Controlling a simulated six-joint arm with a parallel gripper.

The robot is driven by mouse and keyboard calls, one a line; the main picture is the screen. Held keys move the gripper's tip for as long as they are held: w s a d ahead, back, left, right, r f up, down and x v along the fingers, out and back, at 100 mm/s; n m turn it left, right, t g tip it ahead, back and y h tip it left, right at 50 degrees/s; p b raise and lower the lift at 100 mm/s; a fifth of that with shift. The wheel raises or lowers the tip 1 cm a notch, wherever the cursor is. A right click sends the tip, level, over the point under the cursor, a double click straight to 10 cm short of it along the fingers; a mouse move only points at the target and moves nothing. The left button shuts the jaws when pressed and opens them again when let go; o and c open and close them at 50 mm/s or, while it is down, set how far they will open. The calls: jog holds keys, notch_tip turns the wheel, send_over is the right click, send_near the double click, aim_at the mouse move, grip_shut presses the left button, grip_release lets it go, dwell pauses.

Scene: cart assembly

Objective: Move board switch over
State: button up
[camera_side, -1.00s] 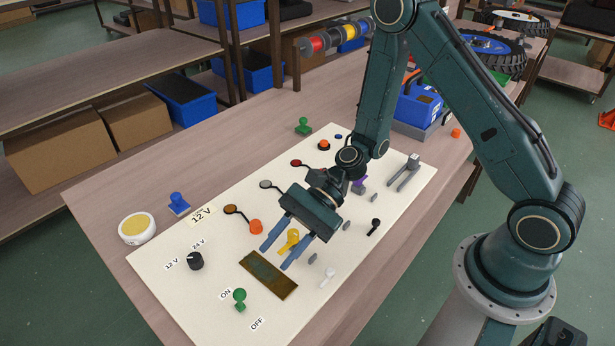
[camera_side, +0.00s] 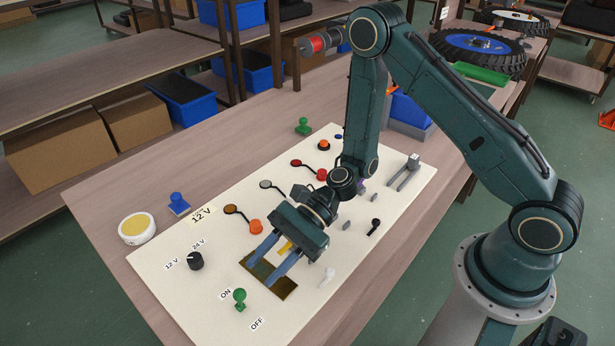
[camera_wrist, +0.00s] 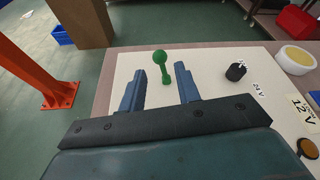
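The board switch is a green ball-topped lever (camera_side: 240,296) on the cream board (camera_side: 190,309), between the ON and OFF labels in the side view. In the wrist view the green lever (camera_wrist: 161,66) stands beyond the fingertips, roughly in line with the gap between them. My gripper (camera_side: 263,272) is open, its two blue fingers apart and nothing between them. In the side view it is over the dark brown plate, up and right of the lever and apart from it. The wrist view also shows both fingers of my gripper (camera_wrist: 160,80).
A black knob (camera_side: 196,261) with 12 V and 24 V labels sits left of the gripper. An orange button (camera_side: 256,227) and a white lever (camera_side: 328,276) stand near the fingers. A yellow-topped round container (camera_side: 137,229) and a blue stamp-like object (camera_side: 179,204) are on the table.

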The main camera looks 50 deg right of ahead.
jog(key=shift+x, duration=2.65)
jog(key=c, duration=0.5)
jog(key=shift+s+d+f+n+t, duration=0.1)
jog(key=shift+s+f+n+t, duration=0.15)
jog(key=shift+s+n+t, duration=0.5)
jog(key=shift+c, duration=0.2)
jog(key=shift+n, duration=0.35)
jog(key=o, duration=0.8)
jog(key=shift+o, duration=0.2)
jog(key=shift+d, duration=0.15)
jog(key=v, duration=1.3)
jog(key=shift+d, duration=0.3)
